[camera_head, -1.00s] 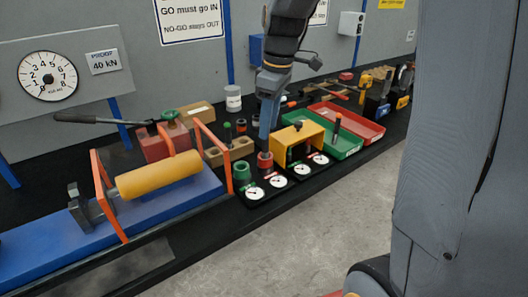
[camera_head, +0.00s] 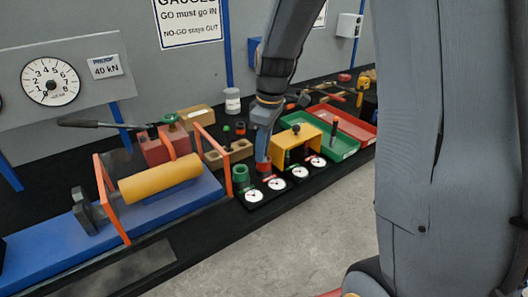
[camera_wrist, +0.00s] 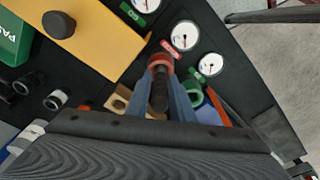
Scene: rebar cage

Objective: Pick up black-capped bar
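My gripper (camera_head: 263,158) points down at a red socket (camera_head: 263,166) in the row of dial gauges on the bench. In the wrist view its blue-grey fingers (camera_wrist: 161,85) stand on either side of a dark, black-topped bar (camera_wrist: 160,95), with the red ring of the socket just beyond. I cannot tell whether the fingers press on the bar or leave a small gap. In the head view the bar is hidden by the fingers. Another dark-topped upright bar (camera_head: 333,131) stands at the green tray.
A green socket (camera_head: 241,174) stands left of the gripper. A yellow cover (camera_head: 297,144) with a black knob is close on the right. Green (camera_head: 338,144) and red (camera_head: 352,122) trays lie farther right. An orange frame (camera_head: 213,150) and yellow roller (camera_head: 160,178) are left.

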